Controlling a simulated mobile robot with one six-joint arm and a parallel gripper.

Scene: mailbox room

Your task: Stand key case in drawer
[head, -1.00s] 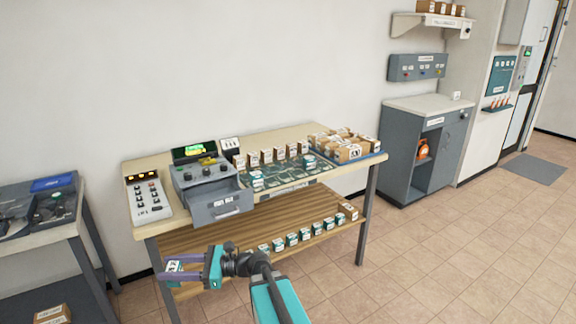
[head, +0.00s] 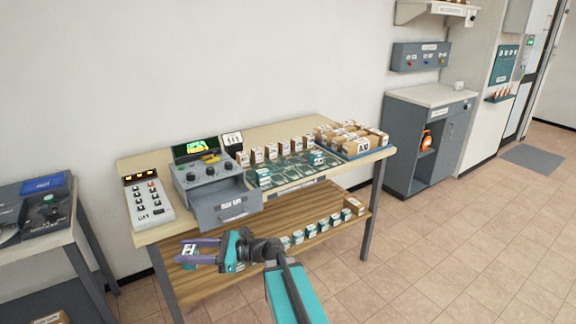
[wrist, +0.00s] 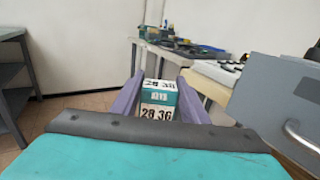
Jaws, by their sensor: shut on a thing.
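My gripper (head: 192,252) is shut on a small teal and white key case (head: 189,250), held in front of the table and below its top. In the wrist view the key case (wrist: 158,98) sits between the two purple fingers, with printed numbers facing the camera. The grey drawer (head: 228,206) is pulled open from the grey unit with knobs on the tabletop. It is above and to the right of my gripper in the head view. The drawer front with its handle (wrist: 296,132) shows at the right of the wrist view. The drawer's inside is mostly hidden.
A keypad device (head: 149,202) stands left of the drawer unit. Small boxes and a green mat (head: 290,170) lie to its right, with a blue tray (head: 382,147) of cartons beyond. A wooden lower shelf (head: 240,269) holds several teal boxes. Another table (head: 70,232) stands at left.

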